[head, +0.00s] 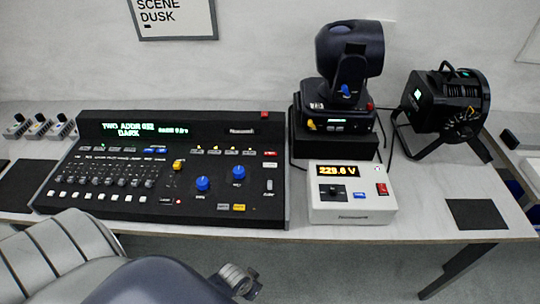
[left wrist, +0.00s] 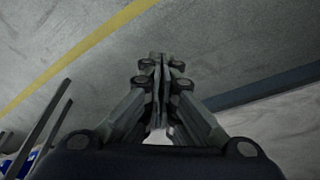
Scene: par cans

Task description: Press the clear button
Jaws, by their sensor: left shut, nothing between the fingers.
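The black lighting console (head: 100,150) lies on the table at left centre in the head view. It has faders, blue knobs, a yellow fader cap and small buttons, among them a grey button (head: 223,207) and a yellow button (head: 239,207) at its lower right. The labels are too small to read, so I cannot tell which is the clear button. Its screen reads "TWO ADDR", "DARK". My left gripper (head: 240,280) is partly seen in front of the table's front edge, apart from the console. In the left wrist view the left gripper (left wrist: 161,75) is shut and empty over grey floor. My right gripper is not in view.
A white power box (head: 350,205) showing 229.6 V stands right of the console. Behind it stand a moving-head light (head: 350,60) on a black base and a black par can (head: 448,105). A dark mat (head: 475,214) lies at the table's right. Small devices (head: 40,126) stand at left.

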